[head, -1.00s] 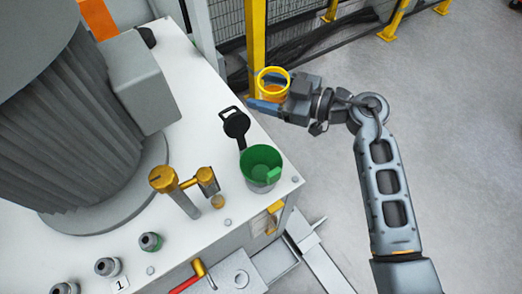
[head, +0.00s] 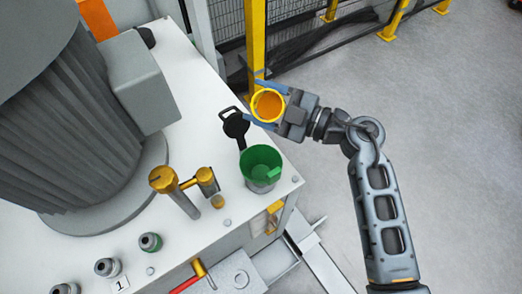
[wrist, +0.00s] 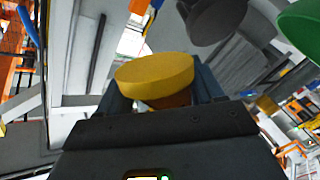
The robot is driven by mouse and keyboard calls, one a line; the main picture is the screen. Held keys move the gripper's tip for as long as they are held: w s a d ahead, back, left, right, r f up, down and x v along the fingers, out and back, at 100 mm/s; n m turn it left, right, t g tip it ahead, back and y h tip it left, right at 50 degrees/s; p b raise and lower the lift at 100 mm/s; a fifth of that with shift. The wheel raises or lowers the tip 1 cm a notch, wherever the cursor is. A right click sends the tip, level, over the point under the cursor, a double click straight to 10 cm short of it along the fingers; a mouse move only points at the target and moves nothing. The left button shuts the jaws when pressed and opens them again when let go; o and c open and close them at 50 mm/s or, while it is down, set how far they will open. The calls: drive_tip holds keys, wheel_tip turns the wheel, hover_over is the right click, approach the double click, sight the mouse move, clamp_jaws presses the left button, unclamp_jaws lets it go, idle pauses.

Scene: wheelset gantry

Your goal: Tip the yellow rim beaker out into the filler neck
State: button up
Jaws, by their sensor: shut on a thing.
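The yellow rim beaker (head: 268,105) holds an orange-brown content, and its open mouth faces the head camera. My gripper (head: 270,102) is shut on the beaker, with blue fingers on either side of it. In the wrist view the beaker's yellow rim (wrist: 155,73) shows between the fingers. The green filler neck (head: 262,167) stands on the white cabinet top near its right corner, below the beaker in the head view. Its black cap (head: 235,125) hangs open beside it. Part of the green neck shows at the wrist view's upper right (wrist: 302,25).
A large grey ribbed motor (head: 75,110) stands on the cabinet top (head: 205,160) at left. A brass valve fitting (head: 185,185) stands left of the neck. A yellow post (head: 257,45) and mesh fence are behind the beaker. Open floor lies to the right.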

sight(260, 103)
drive_tip(key=shift+r+n+y, duration=0.2)
drive_tip(key=shift+r+n, duration=0.25)
drive_tip(key=shift+n, duration=0.4)
drive_tip(key=shift+r+n+y, duration=0.2)
drive_tip(key=shift+r+n, duration=0.25)
drive_tip(key=shift+n, duration=0.4)
idle(0.5)
drive_tip(key=shift+r+n+b, duration=0.15)
drive_tip(key=shift+n+b, duration=0.35)
drive_tip(key=shift+b, duration=0.15)
drive_tip(key=shift+s+f+n+y+b, duration=0.15)
drive_tip(key=shift+n+b, duration=0.3)
drive_tip(key=shift+b, duration=0.9)
drive_tip(key=shift+f+n+y+b, duration=0.25)
drive_tip(key=shift+n+b, duration=0.2)
drive_tip(key=shift+b, duration=0.85)
drive_tip(key=shift+s+a+f+n+b, duration=0.1)
drive_tip(key=shift+s+f+n+b, duration=0.05)
drive_tip(key=shift+s+n+b, duration=0.3)
drive_tip(key=shift+s+a+f+n+b, duration=0.1)
drive_tip(key=shift+s+n+b, duration=0.25)
drive_tip(key=shift+n, duration=0.2)
drive_tip(key=shift+s+r+n+g+y+b, duration=0.15)
drive_tip(key=shift+r+n+y+b, duration=0.2)
drive_tip(key=shift+n, duration=0.4)
drive_tip(key=shift+s+r+n+g+y+b, duration=0.15)
drive_tip(key=shift+r+n+b, duration=0.2)
drive_tip(key=shift+n, duration=0.4)
